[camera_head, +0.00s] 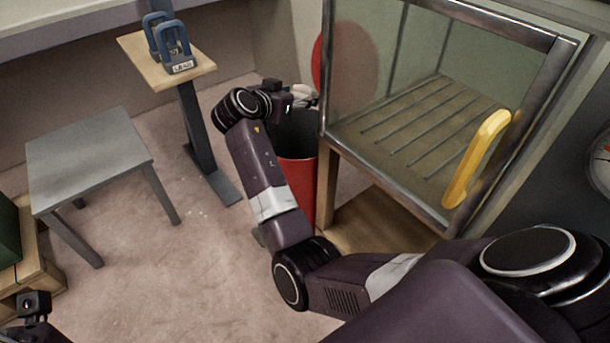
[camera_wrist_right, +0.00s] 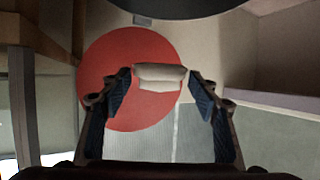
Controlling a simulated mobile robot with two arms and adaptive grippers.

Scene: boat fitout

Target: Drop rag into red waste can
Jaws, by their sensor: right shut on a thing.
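The red waste can (camera_head: 303,190) stands on the floor beside the glass-fronted cabinet, its dark opening facing up. My right gripper (camera_head: 290,97) is above the can's rim at the back, with the arm crossing in front of the can's left side. It is shut on the pale rag (camera_head: 304,96), which also shows between the fingertips in the right wrist view (camera_wrist_right: 160,76). The can's inside is mostly hidden. A dark part of my left arm (camera_head: 35,308) shows at the bottom left corner; its fingers cannot be made out.
The cabinet with a yellow handle (camera_head: 477,157) stands close to the can's right. A red disc (camera_wrist_right: 118,60) shows behind the gripper. A grey table (camera_head: 88,150) and a wooden-topped stand (camera_head: 150,75) with blue padlock-like objects (camera_head: 172,45) are at left. Floor between is clear.

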